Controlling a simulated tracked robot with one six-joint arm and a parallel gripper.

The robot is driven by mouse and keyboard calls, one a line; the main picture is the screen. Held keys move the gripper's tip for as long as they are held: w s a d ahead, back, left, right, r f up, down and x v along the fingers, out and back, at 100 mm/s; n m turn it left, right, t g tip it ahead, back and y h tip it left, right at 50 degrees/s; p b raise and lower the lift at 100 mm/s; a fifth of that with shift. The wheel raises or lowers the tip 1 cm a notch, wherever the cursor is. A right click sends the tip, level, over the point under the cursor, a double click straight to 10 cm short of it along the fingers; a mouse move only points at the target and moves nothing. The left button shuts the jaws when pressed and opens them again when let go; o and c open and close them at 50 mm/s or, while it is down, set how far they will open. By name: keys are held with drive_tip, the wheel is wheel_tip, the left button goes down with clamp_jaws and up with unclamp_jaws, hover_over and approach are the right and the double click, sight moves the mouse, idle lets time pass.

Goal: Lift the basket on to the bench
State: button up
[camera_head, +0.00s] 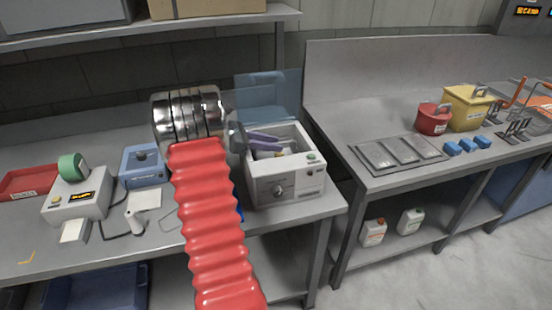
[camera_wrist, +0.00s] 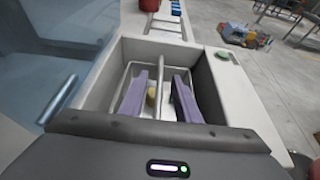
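The wire basket (camera_wrist: 128,76) sits inside the open tank of a white benchtop bath (camera_head: 284,178), which has a knob on its front. A metal handle bar (camera_wrist: 159,84) runs over the basket's middle. A small yellow piece (camera_wrist: 152,97) and something green lie low in the basket. My gripper (camera_head: 264,143) is over the tank, its purple fingers reaching down into it. In the wrist view my gripper (camera_wrist: 160,92) is open, with one finger on each side of the bar and gaps showing. The basket's near side is hidden by my gripper body.
A clear blue lid (camera_head: 268,95) stands raised behind the bath. The right bench has a metal rack (camera_head: 398,154), blue blocks (camera_head: 468,146), a red pot (camera_head: 432,120) and a yellow box (camera_head: 466,108). A gap separates the benches.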

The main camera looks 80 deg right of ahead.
clamp_jaws()
idle(0.3)
idle(1.1)
